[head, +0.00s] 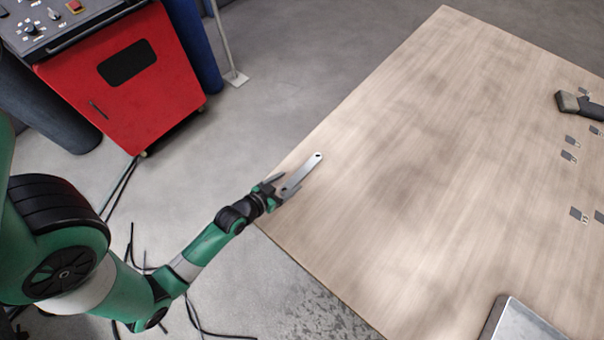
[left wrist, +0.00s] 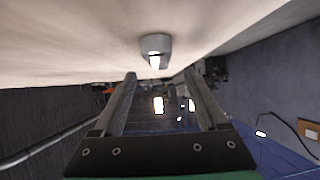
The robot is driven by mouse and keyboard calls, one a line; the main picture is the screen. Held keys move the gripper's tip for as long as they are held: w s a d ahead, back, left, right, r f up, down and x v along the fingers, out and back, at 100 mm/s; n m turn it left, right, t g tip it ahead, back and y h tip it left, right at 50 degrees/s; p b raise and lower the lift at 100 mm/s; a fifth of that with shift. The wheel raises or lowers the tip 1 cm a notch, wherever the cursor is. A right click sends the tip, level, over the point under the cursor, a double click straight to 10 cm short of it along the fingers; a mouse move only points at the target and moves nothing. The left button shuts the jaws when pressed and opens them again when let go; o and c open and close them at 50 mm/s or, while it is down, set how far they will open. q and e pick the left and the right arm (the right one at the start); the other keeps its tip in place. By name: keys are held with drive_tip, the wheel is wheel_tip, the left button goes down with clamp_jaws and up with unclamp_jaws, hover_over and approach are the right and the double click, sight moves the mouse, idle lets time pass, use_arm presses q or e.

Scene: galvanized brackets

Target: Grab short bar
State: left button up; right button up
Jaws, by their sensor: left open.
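The short bar (head: 305,171) is a flat, light-grey metal strip with a hole near its far end. It lies near the left edge of the wooden table (head: 400,190), pointing up and right in the head view. My left gripper (head: 282,188) is open at the bar's near end, which appears to lie between or over the fingers; contact cannot be told. In the left wrist view a grey metal end, likely the bar (left wrist: 156,46), shows beyond the two spread fingers (left wrist: 162,88), centred between them. My right gripper is not in view.
A dark handheld tool (head: 580,105) and several small grey plates (head: 569,155) lie at the table's right. A metal tray (head: 522,322) is at the bottom right. A red cabinet (head: 130,95) stands at the left. The table's middle is clear.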

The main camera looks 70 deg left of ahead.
sight(300, 173)
use_arm(q)
drive_tip(key=shift+w+a+f, duration=0.1)
drive_tip(key=shift+w+f, duration=0.05)
drive_tip(key=shift+f, duration=0.05)
drive_tip(key=b+x, duration=0.1)
drive_tip(key=x, duration=0.1)
drive_tip(key=b+x, duration=0.1)
drive_tip(key=x, duration=0.1)
drive_tip(key=shift+w+a, duration=0.15)
drive_tip(key=shift+w, duration=0.35)
drive_tip(key=shift+r, duration=0.1)
clamp_jaws()
